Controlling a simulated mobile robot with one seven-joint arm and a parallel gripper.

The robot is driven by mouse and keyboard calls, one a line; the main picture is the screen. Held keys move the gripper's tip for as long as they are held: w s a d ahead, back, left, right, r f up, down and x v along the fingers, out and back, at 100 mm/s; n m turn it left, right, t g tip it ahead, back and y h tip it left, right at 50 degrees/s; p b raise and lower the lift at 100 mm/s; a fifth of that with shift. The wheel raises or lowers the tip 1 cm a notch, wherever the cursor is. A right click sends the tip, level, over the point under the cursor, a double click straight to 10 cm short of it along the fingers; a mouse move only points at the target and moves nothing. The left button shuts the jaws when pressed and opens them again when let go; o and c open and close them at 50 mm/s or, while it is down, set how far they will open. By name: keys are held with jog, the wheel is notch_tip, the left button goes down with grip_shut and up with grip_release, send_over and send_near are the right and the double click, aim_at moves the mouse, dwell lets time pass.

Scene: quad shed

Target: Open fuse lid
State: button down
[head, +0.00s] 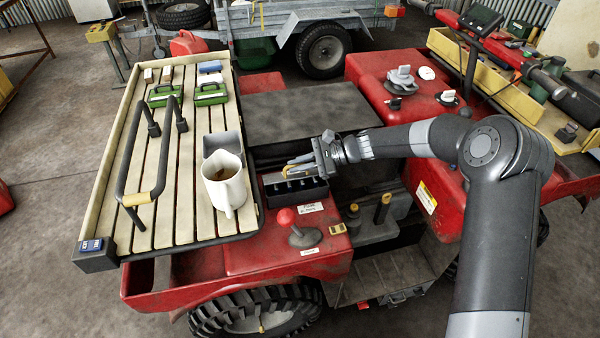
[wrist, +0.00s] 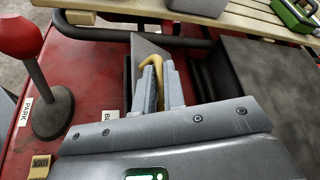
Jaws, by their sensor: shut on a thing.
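The fuse box (head: 296,192) is a small black box with an open-looking, divided front, set on the red body of the quad, right of the mug. My gripper (head: 290,172) reaches in from the right, just above the box. In the wrist view my gripper (wrist: 160,90) is shut on a bent yellow handle (wrist: 152,63). A dark grey flat panel (wrist: 150,46), which looks like the fuse lid, stands tilted just beyond the fingers. My fingers hide where the handle joins it, and its exact angle is not clear.
A black rack rail (wrist: 100,32) runs behind the lid.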

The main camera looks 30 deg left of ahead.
jog(key=w+a+m, duration=0.1)
jog(key=w+a+r+m+h, duration=0.1)
jog(key=shift+r+m+g, duration=0.1)
jog(key=shift+m+g, duration=0.2)
jog(key=shift+g, duration=0.1)
jog(key=shift+w+a+f+m+g+h, duration=0.2)
jog(key=shift+w+a+m+g+h, duration=0.55)
jog(key=shift+w+a+m, duration=0.4)
jog(key=shift+w+a+f+m+g+h, duration=0.2)
jog(key=shift+w+a+m+g+h, duration=0.5)
jog(key=shift+w+a+m, duration=0.45)
jog(key=shift+f, duration=0.1)
jog(key=c, duration=1.8)
grip_release()
